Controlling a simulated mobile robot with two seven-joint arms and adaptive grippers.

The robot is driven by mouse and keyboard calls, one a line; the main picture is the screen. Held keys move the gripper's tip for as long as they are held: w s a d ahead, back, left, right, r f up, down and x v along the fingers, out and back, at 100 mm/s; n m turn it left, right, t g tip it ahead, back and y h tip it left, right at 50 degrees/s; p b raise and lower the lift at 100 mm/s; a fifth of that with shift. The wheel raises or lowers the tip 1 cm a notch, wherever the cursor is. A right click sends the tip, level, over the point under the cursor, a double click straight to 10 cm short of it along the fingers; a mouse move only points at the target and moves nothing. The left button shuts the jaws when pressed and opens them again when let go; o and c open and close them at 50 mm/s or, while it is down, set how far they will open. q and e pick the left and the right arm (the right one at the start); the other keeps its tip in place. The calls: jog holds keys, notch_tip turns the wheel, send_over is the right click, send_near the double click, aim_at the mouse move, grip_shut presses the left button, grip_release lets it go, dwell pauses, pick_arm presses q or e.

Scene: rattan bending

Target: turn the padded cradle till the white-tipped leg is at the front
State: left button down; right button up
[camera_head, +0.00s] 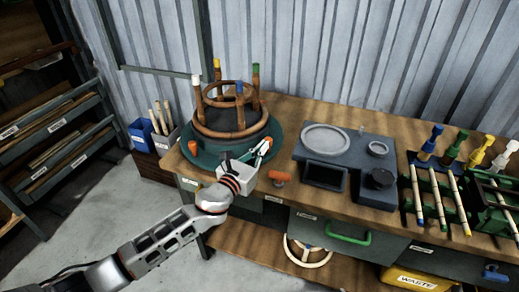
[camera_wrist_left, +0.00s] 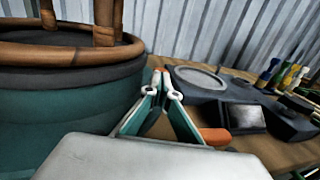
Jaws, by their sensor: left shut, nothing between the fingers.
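The padded cradle (camera_head: 229,147) is a dark round drum on a green round base (camera_head: 204,160) at the left end of the bench. It holds a rattan frame (camera_head: 232,131) with upright legs. The white-tipped leg (camera_head: 197,88) is at the left, the blue-tipped leg (camera_head: 239,100) nearest the front, the green-tipped leg (camera_head: 255,78) at the right and the yellow-tipped leg (camera_head: 217,70) at the back. My left gripper (camera_head: 263,149) is shut and empty at the cradle's front right. In the left wrist view, the cradle (camera_wrist_left: 75,112) stands left of the fingers (camera_wrist_left: 165,82); contact is unclear.
An orange knob (camera_head: 280,177) sits on the bench edge just right of the gripper. A grey station (camera_head: 345,147) with a round plate stands further right. Racks of colour-tipped sticks (camera_head: 440,195) fill the right end. A blue bin (camera_head: 142,133) stands left of the bench.

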aim_at(271, 143)
pick_arm(q)
jog(key=shift+w+d, duration=0.1)
jog(key=shift+d, duration=0.05)
jog(key=shift+w+d+n+t+y, duration=0.3)
jog(key=shift+d+n+y, duration=0.1)
jog(key=shift+y, duration=0.1)
jog(key=shift+w+d, duration=0.4)
jog(key=shift+w, duration=0.05)
jog(key=shift+w+d+b, duration=0.35)
jog(key=shift+w+d, duration=0.35)
jog(key=shift+w, duration=0.15)
jog(key=shift+b+x, duration=0.4)
jog(key=shift+x, duration=0.8)
jog(key=shift+w+d, duration=0.5)
jog(key=shift+w, duration=0.1)
